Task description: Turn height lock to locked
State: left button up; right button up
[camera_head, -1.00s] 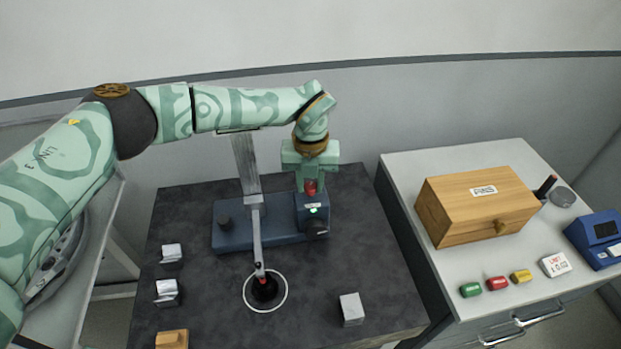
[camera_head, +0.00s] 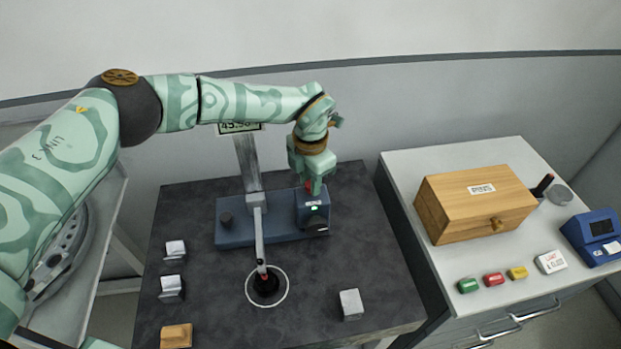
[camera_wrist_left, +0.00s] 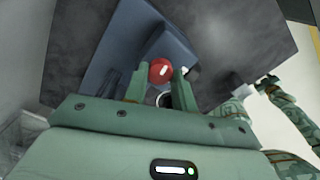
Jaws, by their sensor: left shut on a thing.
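A blue-based instrument (camera_head: 262,228) stands on the dark table, with an upright column, a long arm and a partly hidden display. At its right end is a housing (camera_head: 312,206) with a green light and a black knob. My left gripper (camera_head: 313,186) points down at the top of this housing. In the left wrist view its fingers (camera_wrist_left: 161,82) are shut on a red ball-shaped handle (camera_wrist_left: 161,70). In the head view the gripper hides most of the handle. I take it for the height lock; its lock marking is not readable.
Metal blocks (camera_head: 351,304) and a wooden block (camera_head: 176,336) sit on the table. The right counter holds a wooden box (camera_head: 476,204). A small green arm end (camera_wrist_left: 268,85) shows in the wrist view.

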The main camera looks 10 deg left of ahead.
pick_arm(q)
jog(key=shift+w+r+m, duration=0.1)
jog(key=shift+m, duration=0.9)
jog(key=o, duration=1)
notch_tip(320, 180, up, 16)
jog(key=shift+r+p, duration=0.15)
jog(key=shift+p, duration=0.2)
